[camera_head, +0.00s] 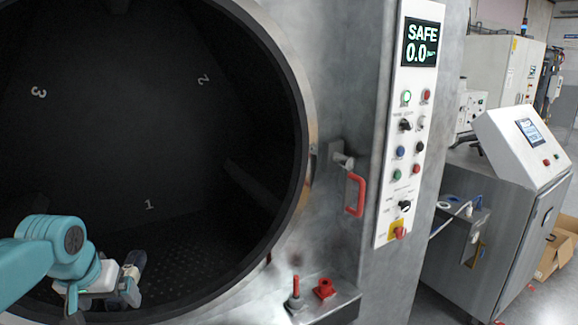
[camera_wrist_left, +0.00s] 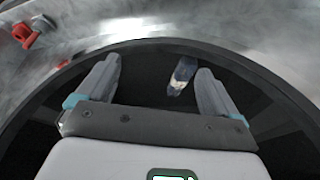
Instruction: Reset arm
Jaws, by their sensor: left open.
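My left arm comes in from the lower left of the head view, and its left gripper (camera_head: 132,282) is low in the round opening of the washer chamber (camera_head: 130,120). In the left wrist view the left gripper (camera_wrist_left: 158,72) has its two grey fingers wide apart, with nothing held between them. A small whitish and dark-blue object (camera_wrist_left: 182,74) lies beyond the fingers, nearer the right one in the picture. I cannot tell what it is. My right gripper is not in view.
The metal chamber rim (camera_head: 305,130) curves close around the arm. A red door handle (camera_head: 355,195), red fittings on a ledge (camera_head: 323,289) and a button panel (camera_head: 408,130) reading SAFE 0.0 are to the right. A control console (camera_head: 515,150) stands farther right.

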